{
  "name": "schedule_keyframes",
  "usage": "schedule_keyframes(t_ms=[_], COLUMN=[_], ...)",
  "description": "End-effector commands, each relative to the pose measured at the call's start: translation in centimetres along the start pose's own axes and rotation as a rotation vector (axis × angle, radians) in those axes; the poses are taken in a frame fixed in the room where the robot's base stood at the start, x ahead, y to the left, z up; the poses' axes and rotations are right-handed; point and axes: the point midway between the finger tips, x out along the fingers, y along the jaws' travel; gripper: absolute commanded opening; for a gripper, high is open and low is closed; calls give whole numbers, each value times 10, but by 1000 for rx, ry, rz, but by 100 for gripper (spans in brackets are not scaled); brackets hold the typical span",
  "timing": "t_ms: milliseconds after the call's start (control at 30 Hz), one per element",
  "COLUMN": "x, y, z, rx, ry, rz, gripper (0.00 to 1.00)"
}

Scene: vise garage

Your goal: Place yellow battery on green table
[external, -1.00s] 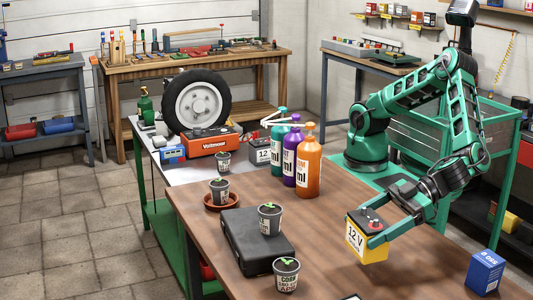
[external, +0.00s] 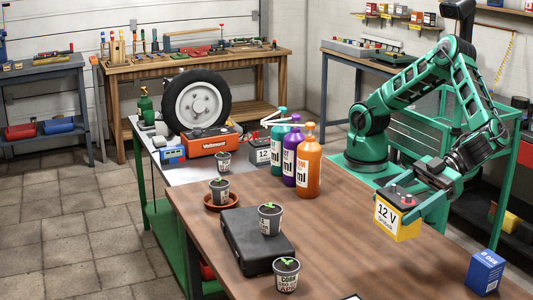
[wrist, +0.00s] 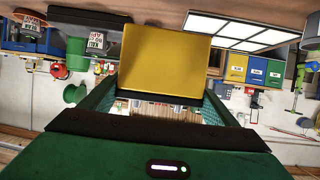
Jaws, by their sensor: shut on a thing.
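The yellow battery (external: 397,221), marked 12 V, is held in my gripper (external: 411,202) over the right part of the brown wooden table (external: 345,235). It appears raised above the top and close to upright. In the wrist view the battery's plain yellow face (wrist: 165,58) fills the space between the green fingers (wrist: 158,98). A table with a grey top and green legs (external: 152,192) adjoins the brown table at the back left; it is the likely green table.
A wheel (external: 196,100), an orange Voltmour box (external: 209,141) and a grey battery (external: 262,152) crowd the grey top. Three bottles (external: 308,165), potted plants (external: 269,220) and a black case (external: 250,240) stand on the brown table. A blue box (external: 485,272) is at the right.

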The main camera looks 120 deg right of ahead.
Motion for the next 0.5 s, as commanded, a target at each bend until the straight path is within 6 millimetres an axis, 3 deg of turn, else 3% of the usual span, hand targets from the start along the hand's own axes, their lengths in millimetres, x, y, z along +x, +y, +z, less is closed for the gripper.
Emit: schedule_keyframes(t_ms=[200,500], x=[25,34], y=[13,30], z=[-30,-58], rx=[-57,-151], ry=[0,2], rz=[-155,-393], gripper=[25,25])
